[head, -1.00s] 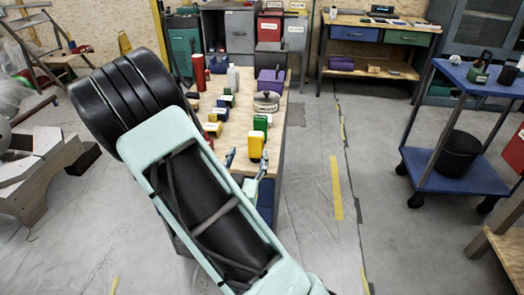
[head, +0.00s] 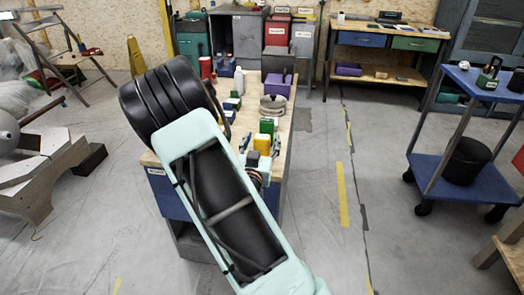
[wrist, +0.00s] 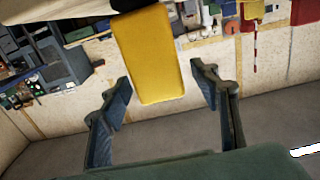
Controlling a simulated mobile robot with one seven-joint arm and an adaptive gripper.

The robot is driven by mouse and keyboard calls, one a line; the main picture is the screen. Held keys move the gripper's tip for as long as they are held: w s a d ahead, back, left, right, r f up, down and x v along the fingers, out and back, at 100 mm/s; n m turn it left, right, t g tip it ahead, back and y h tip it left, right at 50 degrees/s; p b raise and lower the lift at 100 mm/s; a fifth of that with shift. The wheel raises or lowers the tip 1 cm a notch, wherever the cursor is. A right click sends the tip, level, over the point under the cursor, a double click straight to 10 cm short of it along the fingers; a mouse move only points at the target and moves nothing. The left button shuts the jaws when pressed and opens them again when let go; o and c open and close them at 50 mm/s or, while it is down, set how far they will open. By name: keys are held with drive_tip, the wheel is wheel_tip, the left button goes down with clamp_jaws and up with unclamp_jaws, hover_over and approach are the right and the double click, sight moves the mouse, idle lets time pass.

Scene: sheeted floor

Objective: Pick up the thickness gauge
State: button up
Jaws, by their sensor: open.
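A yellow block-shaped item (wrist: 148,55) shows large in the wrist view, in line with the gap between my fingers and apart from both. It also shows on the workbench in the head view (head: 262,143), just beyond my gripper. No readable label tells me whether it is the thickness gauge. My gripper (wrist: 159,82) is open and empty, its two dark fingers spread wide.
The wooden workbench (head: 284,130) also bears green items (head: 267,125), a grey round item with a handle (head: 272,104), a purple box (head: 277,84) and a red bottle (head: 206,67). A blue trolley (head: 458,168) stands at right. The floor between is clear.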

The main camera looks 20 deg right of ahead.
drive_tip(key=c, duration=1.4)
drive_tip(key=shift+r, duration=0.1)
